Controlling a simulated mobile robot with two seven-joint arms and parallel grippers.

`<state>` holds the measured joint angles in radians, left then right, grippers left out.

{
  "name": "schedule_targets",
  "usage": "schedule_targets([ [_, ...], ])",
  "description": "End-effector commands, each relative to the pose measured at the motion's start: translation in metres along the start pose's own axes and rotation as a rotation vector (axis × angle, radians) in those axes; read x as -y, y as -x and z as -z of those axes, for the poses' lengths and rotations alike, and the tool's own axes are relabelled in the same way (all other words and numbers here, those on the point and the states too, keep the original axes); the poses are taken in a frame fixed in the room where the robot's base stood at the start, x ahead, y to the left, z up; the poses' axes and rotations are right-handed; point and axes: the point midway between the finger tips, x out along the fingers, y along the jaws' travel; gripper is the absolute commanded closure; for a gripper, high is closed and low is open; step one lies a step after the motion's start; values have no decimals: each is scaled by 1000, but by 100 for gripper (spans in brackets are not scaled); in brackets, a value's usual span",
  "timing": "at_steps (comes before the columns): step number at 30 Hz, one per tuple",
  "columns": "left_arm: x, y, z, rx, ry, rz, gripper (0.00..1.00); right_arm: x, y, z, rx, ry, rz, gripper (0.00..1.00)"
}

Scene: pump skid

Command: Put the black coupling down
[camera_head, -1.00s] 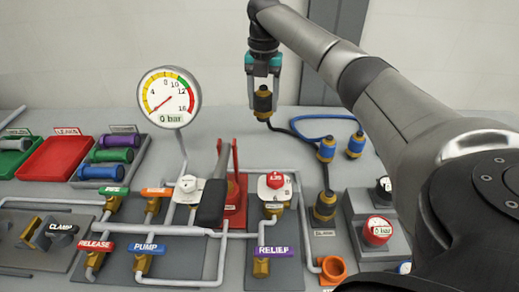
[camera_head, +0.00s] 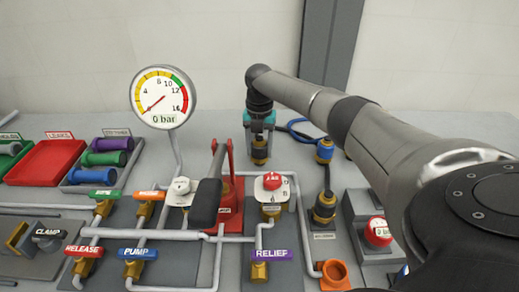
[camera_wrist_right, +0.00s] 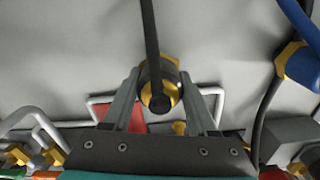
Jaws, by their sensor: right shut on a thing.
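The black coupling (camera_head: 259,152), a black and brass fitting, is held below my right gripper (camera_head: 260,135), behind the red-framed lever. Whether it touches the bench cannot be told. In the right wrist view the coupling (camera_wrist_right: 158,82) sits between the two grey fingers of my right gripper (camera_wrist_right: 160,95), and a black hose (camera_wrist_right: 151,30) runs from it to the top edge. My left gripper is not in view.
A blue-collared coupling (camera_head: 324,150) is right of my gripper. A black and brass fitting (camera_head: 324,207) stands nearer. The gauge (camera_head: 163,97) reads 0 bar. Grey bench (camera_head: 215,125) is clear between gauge and gripper. An orange ring (camera_head: 334,273) is at front.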

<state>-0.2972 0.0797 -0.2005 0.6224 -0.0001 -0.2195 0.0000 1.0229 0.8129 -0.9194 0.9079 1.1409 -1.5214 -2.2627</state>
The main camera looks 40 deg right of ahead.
Motion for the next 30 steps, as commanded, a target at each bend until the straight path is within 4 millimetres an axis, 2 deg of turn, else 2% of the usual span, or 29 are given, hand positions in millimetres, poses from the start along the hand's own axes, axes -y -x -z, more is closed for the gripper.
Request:
schedule_targets([
  [9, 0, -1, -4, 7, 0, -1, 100, 0, -3, 0, 0, 1, 0, 100],
  [10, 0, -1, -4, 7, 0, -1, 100, 0, -3, 0, 0, 1, 0, 39],
  [17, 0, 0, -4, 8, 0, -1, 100, 0, -2, 0, 0, 1, 0, 14],
  [26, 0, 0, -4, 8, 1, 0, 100, 0, 0, 0, 1, 0, 0, 12],
  [30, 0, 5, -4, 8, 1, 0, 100, 0, 16, -1, 2, 0, -2, 12],
])
